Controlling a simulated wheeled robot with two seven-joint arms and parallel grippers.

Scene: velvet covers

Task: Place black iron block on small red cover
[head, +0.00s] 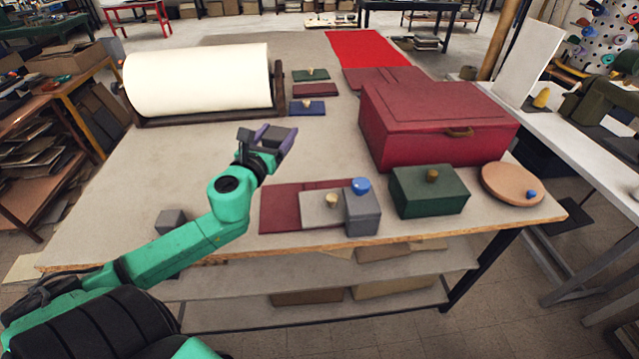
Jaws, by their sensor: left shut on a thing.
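My left gripper (273,140), with purple fingers, is shut on a black iron block (280,135) and holds it above the middle of the table. A small dark red cover (316,90) lies flat at the back of the table, beyond the gripper. It lies between a small green cover (304,75) and a small blue cover (297,108). The height of the block above the table is hard to tell. My right gripper is out of view.
A white roll (198,80) stands at the back left and a large red box (432,125) at the right. In front are a dark red sheet (279,208), a grey box (362,218), a green box (430,195) and a grey cube (171,221). The table's left-middle is clear.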

